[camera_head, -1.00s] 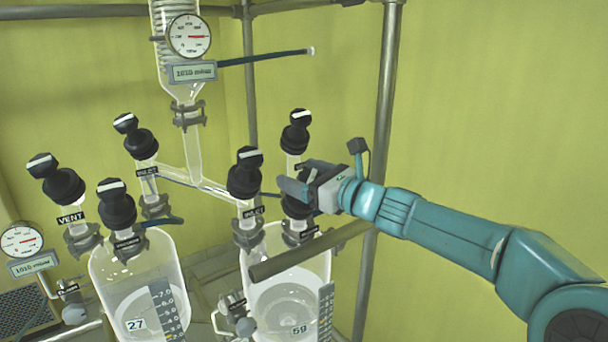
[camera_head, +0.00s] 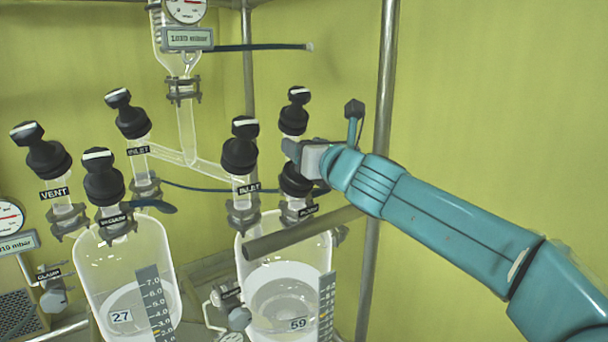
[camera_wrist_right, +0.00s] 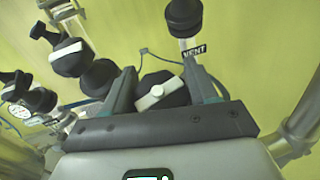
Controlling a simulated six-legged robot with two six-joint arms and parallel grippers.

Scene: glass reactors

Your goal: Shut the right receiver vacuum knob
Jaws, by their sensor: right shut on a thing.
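The right receiver (camera_head: 255,245), a glass vessel marked 59, carries several black knobs. Its vacuum knob (camera_head: 296,184) is the front right one, with its top covered by my right gripper (camera_head: 294,150) in the head view. In the right wrist view, that knob (camera_wrist_right: 172,97) has a white bar across its top and sits between the two fingers. My right gripper (camera_wrist_right: 163,92) is shut on it. The knob's exact setting is hard to read. My left gripper is not in view.
The vent knob (camera_head: 293,118) stands just behind my right gripper, and the inlet knob (camera_head: 239,155) to its left. A left receiver (camera_head: 90,260) has similar knobs. A metal bar (camera_head: 300,233) crosses in front, and a vertical pole (camera_head: 383,110) stands behind my arm.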

